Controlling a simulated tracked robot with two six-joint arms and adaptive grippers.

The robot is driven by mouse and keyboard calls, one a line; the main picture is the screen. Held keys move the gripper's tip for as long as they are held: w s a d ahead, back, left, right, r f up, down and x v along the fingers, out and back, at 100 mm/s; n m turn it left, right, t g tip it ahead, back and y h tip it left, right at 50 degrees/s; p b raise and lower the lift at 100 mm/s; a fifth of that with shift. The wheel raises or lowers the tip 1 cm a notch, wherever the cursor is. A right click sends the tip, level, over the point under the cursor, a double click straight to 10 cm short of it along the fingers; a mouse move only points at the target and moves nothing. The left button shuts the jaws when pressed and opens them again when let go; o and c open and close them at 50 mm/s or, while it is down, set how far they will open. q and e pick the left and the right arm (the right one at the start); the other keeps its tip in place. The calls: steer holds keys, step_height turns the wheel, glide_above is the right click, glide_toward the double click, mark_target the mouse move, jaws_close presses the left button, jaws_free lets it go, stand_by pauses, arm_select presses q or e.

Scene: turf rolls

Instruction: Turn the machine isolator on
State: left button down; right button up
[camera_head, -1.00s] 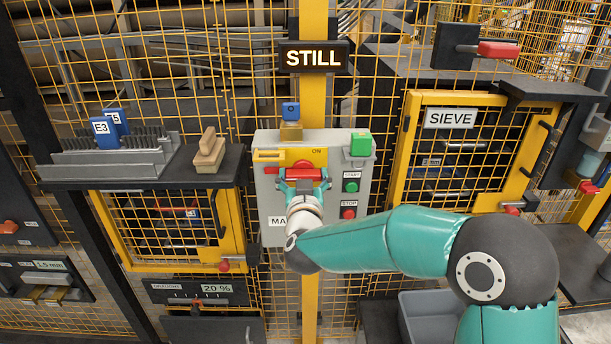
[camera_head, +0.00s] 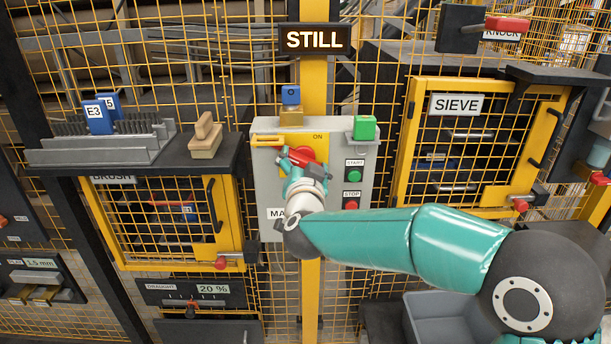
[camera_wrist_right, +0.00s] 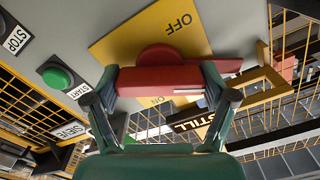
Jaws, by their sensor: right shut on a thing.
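The machine isolator is a red rotary handle (camera_head: 302,154) on a yellow plate on the grey control box (camera_head: 268,185). ON is printed at the plate's upper right. My right gripper (camera_head: 306,171) is shut on the handle and partly hides it, and the handle sits tilted. In the right wrist view the red handle (camera_wrist_right: 165,79) lies between the two fingers (camera_wrist_right: 160,88). The yellow plate (camera_wrist_right: 125,38) reads OFF and ON upside down there, slanted relative to the handle. The sign (camera_head: 314,40) above reads STILL. My left gripper is not in view.
Green START (camera_head: 354,175) and red STOP (camera_head: 351,205) buttons sit right of the handle. A green block (camera_head: 364,128) and a blue padlock-like piece (camera_head: 290,95) are on the box's top. The SIEVE door (camera_head: 408,150) is at right, a shelf with a brush (camera_head: 205,140) at left.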

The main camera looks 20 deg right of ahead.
steer(key=m+b, duration=0.1)
steer(key=m, duration=0.1)
steer(key=m+b, duration=0.4)
steer(key=shift+d+f+m, duration=0.1)
steer(key=shift+f+m, duration=0.15)
steer(key=shift+m, duration=0.05)
steer(key=m+b, duration=0.2)
steer(key=m, duration=0.1)
steer(key=shift+b, duration=0.4)
steer(key=shift+m+b, duration=0.75)
steer(key=shift+m, duration=0.65)
steer(key=o, duration=1)
steer(key=shift+r, duration=0.1)
steer(key=v, duration=1.2)
